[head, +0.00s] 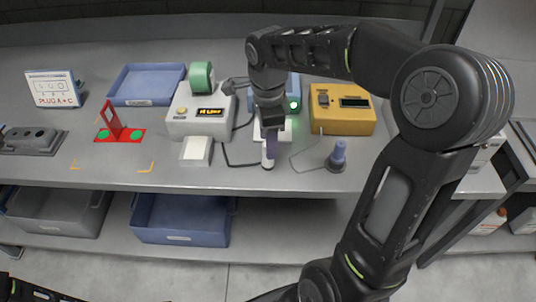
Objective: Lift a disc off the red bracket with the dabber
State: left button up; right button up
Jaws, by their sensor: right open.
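The red bracket (112,117) stands on the left part of the bench, with an upright plate and a flat base. Green discs lie on its base, one to the left (103,136) and one to the right (137,135). A blue-purple peg with a dark round foot, which looks like the dabber (338,154), stands upright near the front edge at the right. My right gripper (269,160) points down over the middle of the bench, left of the peg and apart from it. It is open; its fingers overlap in this view. My left gripper is out of view.
A white device with a green roll (200,78), a yellow box (341,117), a blue tray (147,82), a grey holed block (34,139) and a sign (52,89) stand on the bench. Bins (181,222) sit on the lower shelf. The front strip at left is mostly clear.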

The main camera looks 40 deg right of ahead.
notch_tip(320, 180, down, 4)
jog(key=shift+f+p, duration=0.2)
jog(key=shift+p, duration=0.1)
dwell(0.4)
grip_shut()
dwell(0.4)
